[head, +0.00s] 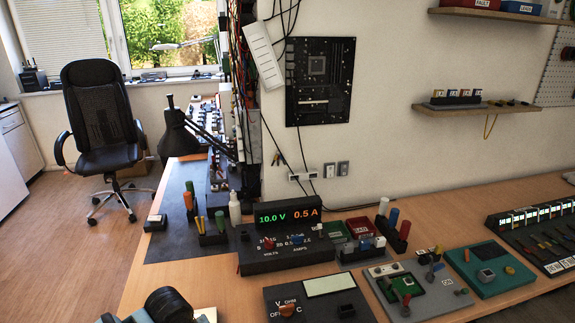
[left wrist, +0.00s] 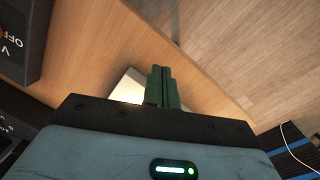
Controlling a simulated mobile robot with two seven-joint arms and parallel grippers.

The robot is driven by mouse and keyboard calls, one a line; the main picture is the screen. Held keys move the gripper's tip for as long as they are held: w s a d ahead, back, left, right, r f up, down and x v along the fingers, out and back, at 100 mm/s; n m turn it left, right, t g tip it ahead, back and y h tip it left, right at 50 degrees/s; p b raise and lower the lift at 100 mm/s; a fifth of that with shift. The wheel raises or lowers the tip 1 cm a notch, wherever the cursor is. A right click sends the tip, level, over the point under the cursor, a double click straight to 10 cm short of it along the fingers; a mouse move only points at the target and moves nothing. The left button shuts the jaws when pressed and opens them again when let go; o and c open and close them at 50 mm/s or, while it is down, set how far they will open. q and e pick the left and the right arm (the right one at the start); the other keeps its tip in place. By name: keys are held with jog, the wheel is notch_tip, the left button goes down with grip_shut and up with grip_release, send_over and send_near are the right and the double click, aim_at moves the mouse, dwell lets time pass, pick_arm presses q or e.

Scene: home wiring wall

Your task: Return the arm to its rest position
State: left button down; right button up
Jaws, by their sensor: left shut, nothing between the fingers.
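My left gripper (left wrist: 163,72) shows in the left wrist view, its two dark green fingers pressed together with nothing between them. It points over the wooden bench near its front edge. A pale block-like thing (left wrist: 128,88) lies beside and partly behind the fingers; I cannot tell whether they touch it. In the head view I cannot make out either gripper. My right gripper is in neither view.
The wooden bench (head: 160,262) carries a power supply (head: 287,238) reading 10.0 V and 0.5 A, a multimeter (head: 318,303), a grey board (head: 418,292) and a teal board (head: 488,268). A dark rounded thing (head: 168,305) is at the near left. A black lamp (head: 178,135) stands behind.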

pick_arm(q)
jog(key=s+d+f+m+h, duration=0.1)
jog(key=s+d+f+m, duration=0.1)
jog(key=s+d+m, duration=0.45)
jog(key=s+a+r+m+t+y, duration=0.1)
jog(key=s+a+m, duration=0.1)
jog(key=s+a, duration=0.5)
jog(key=s+a+r+m+t+y, duration=0.1)
jog(key=s+a+r, duration=0.1)
jog(key=s, duration=1)
jog(key=w+d+f+t+h, duration=0.1)
jog(key=w+d+f+t, duration=0.1)
jog(key=w+f+t, duration=0.4)
notch_tip(320, 180, down, 4)
jog(key=shift+w+f+t, duration=0.1)
jog(key=shift+w+t, duration=0.25)
jog(key=shift+t, duration=0.25)
